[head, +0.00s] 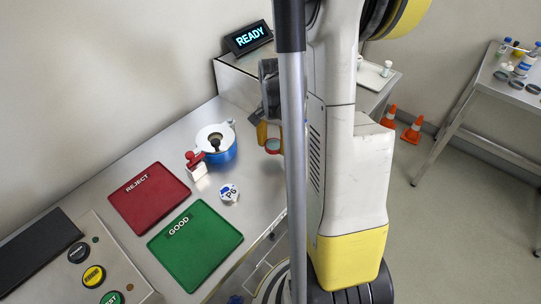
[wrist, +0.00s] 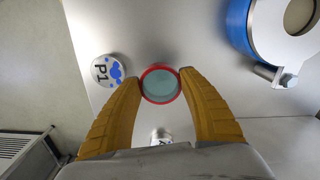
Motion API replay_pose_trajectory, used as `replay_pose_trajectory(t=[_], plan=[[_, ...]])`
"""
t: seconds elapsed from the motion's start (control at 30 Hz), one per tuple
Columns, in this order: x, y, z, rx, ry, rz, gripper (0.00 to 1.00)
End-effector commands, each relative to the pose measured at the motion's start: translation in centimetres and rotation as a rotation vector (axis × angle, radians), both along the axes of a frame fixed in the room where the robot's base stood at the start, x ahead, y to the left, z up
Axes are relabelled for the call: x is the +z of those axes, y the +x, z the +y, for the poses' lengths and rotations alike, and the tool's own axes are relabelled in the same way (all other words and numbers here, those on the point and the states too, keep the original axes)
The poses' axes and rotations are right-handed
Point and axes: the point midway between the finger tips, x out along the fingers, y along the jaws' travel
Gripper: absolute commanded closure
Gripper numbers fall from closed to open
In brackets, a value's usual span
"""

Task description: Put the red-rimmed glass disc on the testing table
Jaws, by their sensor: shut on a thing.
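The red-rimmed glass disc (wrist: 160,86) is between the tips of my gripper's yellow fingers (wrist: 162,78) in the wrist view, with both fingers touching its rim. Its glass is pale teal. In the head view the disc (head: 273,146) shows just left of my grey column, beside the yellow finger (head: 262,133), over the right part of the steel table (head: 130,160). My column and arm hide much of the gripper there. I cannot tell how high the disc is above the surface.
A blue pot with a white ring top (head: 222,155) stands left of my gripper. A red-handled stamp (head: 197,166), a red REJECT mat (head: 150,199), a green GOOD mat (head: 195,245) and a white labelled piece (head: 229,193) lie nearer. A READY display (head: 248,37) stands behind.

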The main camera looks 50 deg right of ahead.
Motion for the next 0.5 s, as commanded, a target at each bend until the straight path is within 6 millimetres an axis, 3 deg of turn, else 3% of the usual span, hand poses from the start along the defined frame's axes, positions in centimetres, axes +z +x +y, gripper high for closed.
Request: replay_pose_trajectory(t=[0.17, 0.4, 0.5], plan=[[-0.9, 0.8, 0.1, 0.001, 0.000, 0.000, 0.89], [-4.4, 0.8, 0.0, 0.001, 0.000, 0.000, 0.89], [-4.5, 0.7, 0.1, 0.001, 0.000, 0.000, 0.89]])
